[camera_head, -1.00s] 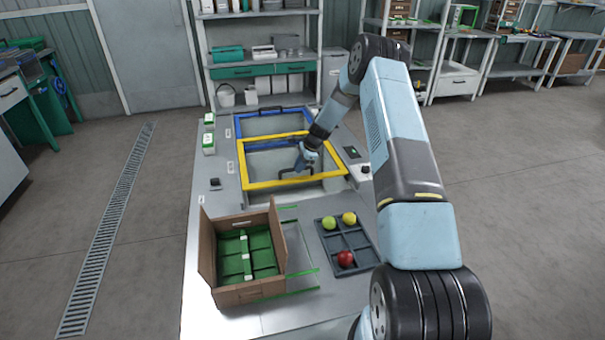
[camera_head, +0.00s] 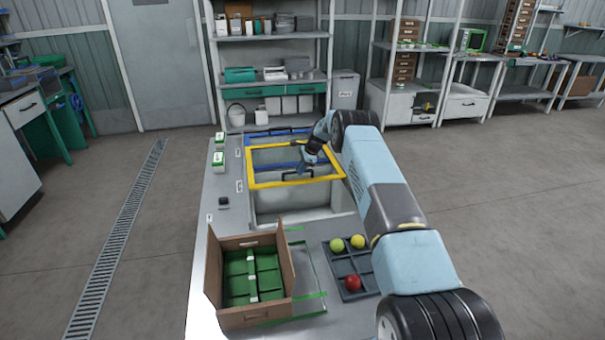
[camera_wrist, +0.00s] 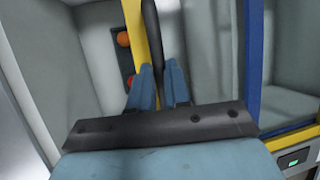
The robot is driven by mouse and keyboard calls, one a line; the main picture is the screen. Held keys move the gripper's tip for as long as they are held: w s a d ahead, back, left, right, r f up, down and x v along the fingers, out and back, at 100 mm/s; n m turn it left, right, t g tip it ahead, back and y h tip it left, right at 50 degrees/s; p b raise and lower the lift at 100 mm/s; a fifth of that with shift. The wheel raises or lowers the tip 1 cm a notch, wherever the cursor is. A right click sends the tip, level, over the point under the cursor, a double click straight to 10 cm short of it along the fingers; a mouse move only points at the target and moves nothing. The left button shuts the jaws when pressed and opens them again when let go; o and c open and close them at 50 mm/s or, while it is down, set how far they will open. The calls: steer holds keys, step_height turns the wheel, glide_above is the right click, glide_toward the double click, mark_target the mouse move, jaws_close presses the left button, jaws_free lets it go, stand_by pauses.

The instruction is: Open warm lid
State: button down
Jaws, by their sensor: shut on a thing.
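The yellow-framed lid (camera_head: 318,181) with a clear pane lies across the two-compartment bin in the bench. It sits over the far part, overlapping the blue-framed lid (camera_head: 275,132). The near compartment (camera_head: 300,199) shows open below its front rail. My gripper (camera_head: 305,168) is shut on the black handle (camera_head: 297,176) of the yellow lid. In the wrist view the two blue fingers of my gripper (camera_wrist: 158,85) close around the dark handle bar (camera_wrist: 152,35). The yellow frame (camera_wrist: 138,45) runs beside it, and the blue frame (camera_wrist: 254,60) shows at right.
A brown carton (camera_head: 282,257) with green inserts and a dark tray (camera_head: 351,295) with two yellow-green tomatoes and one red tomato stand on the near bench. Orange-red round things (camera_wrist: 123,40) show in the wrist view. Shelves (camera_head: 268,80) stand behind the bench.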

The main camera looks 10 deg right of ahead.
steer(key=shift+w, duration=0.9)
steer(key=c, duration=1.1)
jaws_free()
steer(key=v, duration=1.3)
steer(key=shift+r, duration=0.3)
steer(key=shift+d, duration=0.15)
